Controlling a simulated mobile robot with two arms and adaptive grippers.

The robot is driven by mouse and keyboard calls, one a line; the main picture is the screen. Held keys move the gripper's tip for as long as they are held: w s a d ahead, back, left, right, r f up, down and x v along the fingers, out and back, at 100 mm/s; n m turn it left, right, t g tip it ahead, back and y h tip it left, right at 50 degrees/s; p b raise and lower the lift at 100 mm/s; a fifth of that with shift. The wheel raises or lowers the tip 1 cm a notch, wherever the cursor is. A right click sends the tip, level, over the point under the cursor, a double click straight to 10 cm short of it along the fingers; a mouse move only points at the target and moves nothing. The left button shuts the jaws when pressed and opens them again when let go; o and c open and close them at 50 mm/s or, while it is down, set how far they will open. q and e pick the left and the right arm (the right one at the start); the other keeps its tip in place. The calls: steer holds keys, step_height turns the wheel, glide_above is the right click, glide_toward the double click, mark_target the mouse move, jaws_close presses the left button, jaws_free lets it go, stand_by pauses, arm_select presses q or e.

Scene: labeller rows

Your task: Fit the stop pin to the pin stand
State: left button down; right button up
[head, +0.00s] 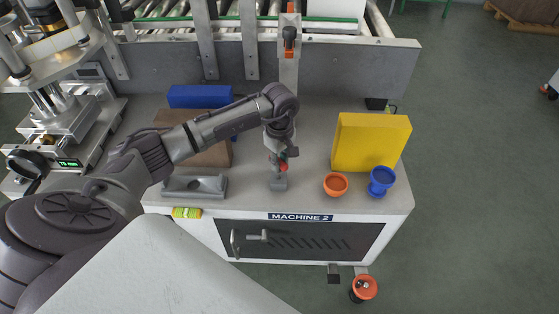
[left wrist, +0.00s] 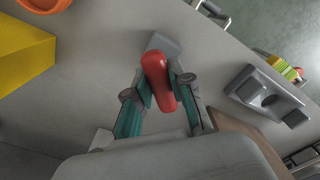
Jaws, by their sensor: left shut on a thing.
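The red stop pin (head: 283,167) is held between the fingers of my left gripper (head: 279,157), above the front middle of the bench. It also shows in the left wrist view (left wrist: 159,82), tilted between the two teal-padded fingers (left wrist: 160,98). A small grey block (head: 278,184) stands just below the pin; it shows behind the pin's far end in the left wrist view (left wrist: 164,45). I cannot tell if pin and block touch. A grey fixture (head: 195,187) with raised ends and a round hole lies to the left. Which grey piece is the pin stand is unclear. My right gripper is not in view.
A yellow box (head: 371,142), an orange cup (head: 336,184) and a blue cup (head: 381,181) stand to the right on the bench (head: 312,150). A blue block (head: 199,96) and a brown board (head: 205,152) lie behind the fixture. A roller conveyor (head: 340,20) runs along the back.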

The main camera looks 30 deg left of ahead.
arm_select(q)
steer(key=shift+f+b, duration=0.5)
steer(key=shift+f, duration=0.2)
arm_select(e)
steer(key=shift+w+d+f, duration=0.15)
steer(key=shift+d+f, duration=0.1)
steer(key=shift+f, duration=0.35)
arm_select(q)
steer(key=shift+f+b, duration=0.55)
steer(key=shift+f, duration=0.1)
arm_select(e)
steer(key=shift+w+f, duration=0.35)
arm_select(q)
steer(key=c, duration=0.9)
jaws_free()
steer(key=shift+c, duration=0.2)
steer(key=shift+r, duration=4.05)
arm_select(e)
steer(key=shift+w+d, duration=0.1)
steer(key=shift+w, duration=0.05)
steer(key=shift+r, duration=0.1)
